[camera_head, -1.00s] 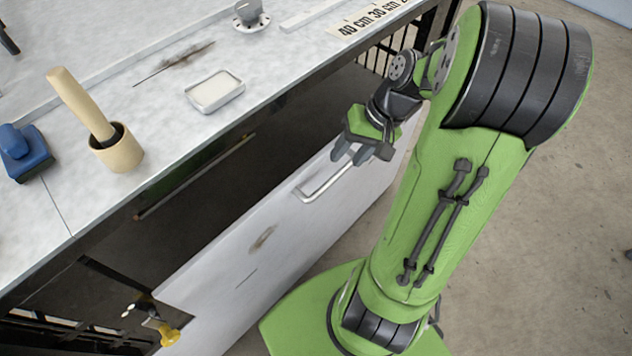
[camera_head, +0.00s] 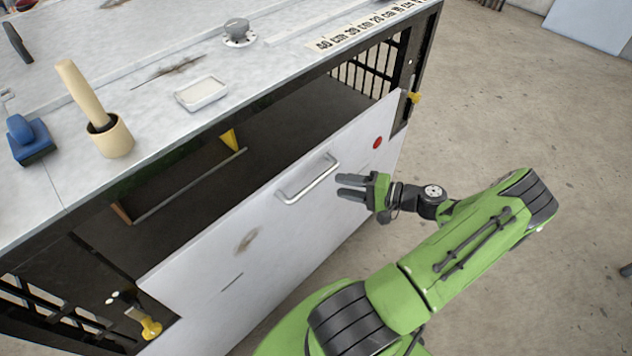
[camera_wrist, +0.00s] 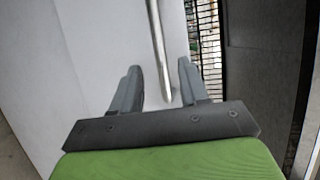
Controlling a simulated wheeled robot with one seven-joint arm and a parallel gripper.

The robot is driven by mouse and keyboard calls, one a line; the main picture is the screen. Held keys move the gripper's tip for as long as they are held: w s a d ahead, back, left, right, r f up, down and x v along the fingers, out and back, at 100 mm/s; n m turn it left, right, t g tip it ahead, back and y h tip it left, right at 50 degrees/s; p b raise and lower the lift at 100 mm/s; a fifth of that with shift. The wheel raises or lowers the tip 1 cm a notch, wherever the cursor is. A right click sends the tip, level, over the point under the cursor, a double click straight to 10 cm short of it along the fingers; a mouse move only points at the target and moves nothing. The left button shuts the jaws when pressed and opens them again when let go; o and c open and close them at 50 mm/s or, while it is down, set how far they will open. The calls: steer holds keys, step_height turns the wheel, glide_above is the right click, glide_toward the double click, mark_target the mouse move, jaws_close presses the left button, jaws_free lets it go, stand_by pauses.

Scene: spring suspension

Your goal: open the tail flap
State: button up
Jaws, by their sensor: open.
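The tail flap (camera_head: 290,235) is a white panel along the front of a workbench-like box. Its top edge stands below and apart from the worktop, with a dark opening behind. A metal bar handle (camera_head: 308,180) sits near the flap's top edge. My gripper (camera_head: 341,185) is open and empty, just right of the handle, with its fingers pointing left towards the flap. In the wrist view the handle bar (camera_wrist: 157,45) runs between the two fingertips (camera_wrist: 158,72), but the head view shows the fingers beside it, not closed around it.
Yellow latches are at the flap's left (camera_head: 150,327) and right (camera_head: 415,97) ends.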

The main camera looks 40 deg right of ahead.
mark_target(318, 179)
steer(key=x, duration=0.8)
steer(key=shift+w+a, duration=0.1)
steer(key=shift+w, duration=0.05)
jaws_close()
